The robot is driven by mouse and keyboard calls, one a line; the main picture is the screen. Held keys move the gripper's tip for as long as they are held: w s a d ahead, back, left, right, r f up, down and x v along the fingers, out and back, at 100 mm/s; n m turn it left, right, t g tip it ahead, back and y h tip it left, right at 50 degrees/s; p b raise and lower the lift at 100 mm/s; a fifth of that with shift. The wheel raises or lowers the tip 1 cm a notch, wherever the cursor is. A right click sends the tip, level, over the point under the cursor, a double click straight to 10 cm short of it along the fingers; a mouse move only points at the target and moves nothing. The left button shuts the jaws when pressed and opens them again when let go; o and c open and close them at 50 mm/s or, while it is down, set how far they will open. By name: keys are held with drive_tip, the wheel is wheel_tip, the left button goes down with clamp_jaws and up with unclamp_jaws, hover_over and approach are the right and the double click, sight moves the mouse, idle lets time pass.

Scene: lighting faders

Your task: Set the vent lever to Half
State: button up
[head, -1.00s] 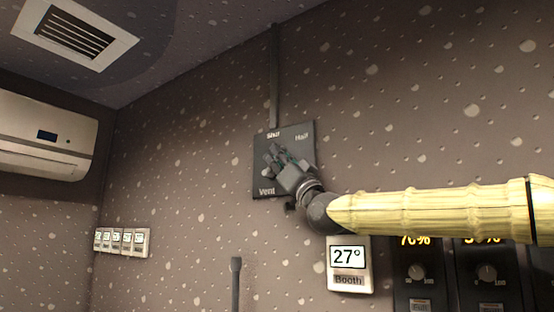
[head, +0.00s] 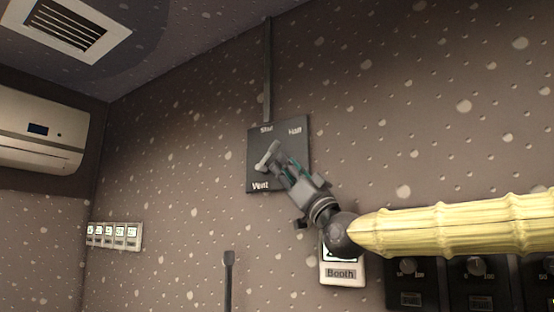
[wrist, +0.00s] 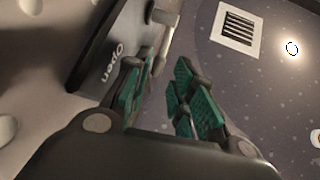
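The vent panel (head: 300,160) is a dark square plate on the wall, with "Shut" at its top, "Half" at its upper right and "Vent" at its lower left. The lever (head: 266,156) has a pale grey handle showing left of the panel's middle; its base is partly hidden by my gripper. My gripper (head: 282,166) is in front of the panel, just right of and below the handle. In the wrist view, the green-padded fingers (wrist: 162,75) are apart with nothing between them. The panel (wrist: 100,45) there shows an "Open" label, and the lever (wrist: 160,35) lies beyond the fingertips.
A dark conduit (head: 267,70) runs up from the panel. A booth display (head: 343,273) and dark dial units (head: 477,285) are below my arm. Small switches (head: 114,235) and an air conditioner (head: 40,130) are at left. The wall left of the panel is clear.

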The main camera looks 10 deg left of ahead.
drive_tip(key=shift+v, duration=2.05)
drive_tip(key=shift+a, duration=0.1)
